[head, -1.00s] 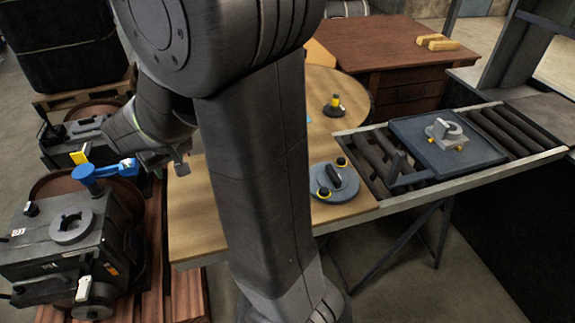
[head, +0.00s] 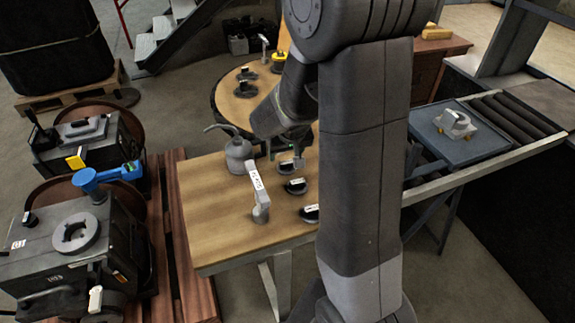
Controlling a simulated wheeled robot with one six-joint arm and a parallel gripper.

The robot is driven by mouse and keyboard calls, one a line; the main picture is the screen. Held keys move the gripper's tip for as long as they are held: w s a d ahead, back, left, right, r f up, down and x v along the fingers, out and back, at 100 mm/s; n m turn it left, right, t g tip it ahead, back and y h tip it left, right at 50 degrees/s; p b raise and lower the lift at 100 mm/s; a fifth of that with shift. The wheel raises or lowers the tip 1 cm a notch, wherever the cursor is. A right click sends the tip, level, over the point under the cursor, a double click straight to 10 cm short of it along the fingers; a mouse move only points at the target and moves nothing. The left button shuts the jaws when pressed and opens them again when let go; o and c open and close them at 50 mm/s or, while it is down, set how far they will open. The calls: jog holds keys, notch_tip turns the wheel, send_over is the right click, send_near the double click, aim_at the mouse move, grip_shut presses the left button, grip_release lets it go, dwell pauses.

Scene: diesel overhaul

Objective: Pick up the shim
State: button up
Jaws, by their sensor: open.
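My gripper (head: 293,150) hangs over the wooden workbench (head: 205,205), partly hidden by my own arm. Its jaws are open and nothing shows held in them. Below and around it are small dark pieces with white labels: one (head: 287,168) close under the jaws, another (head: 296,187) just nearer the camera, and a third (head: 310,213) near the bench's front edge. I cannot tell which of these, if any, is the shim. My arm hides the right part of the bench.
A round table (head: 236,106) with several parts is behind. A blue tray (head: 470,149) lies on the roller conveyor at right. Machines stand at left.

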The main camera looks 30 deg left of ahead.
aim_at(287, 162)
jog(key=shift+d+p+x, duration=0.2)
jog(key=shift+x, duration=0.9)
jog(key=shift+d+p+x, duration=0.2)
jog(key=shift+d+x, duration=0.05)
jog(key=shift+x, duration=1.6)
jog(key=c, duration=1.1)
jog(key=shift+w+a+r, duration=0.1)
jog(key=shift+r, duration=0.05)
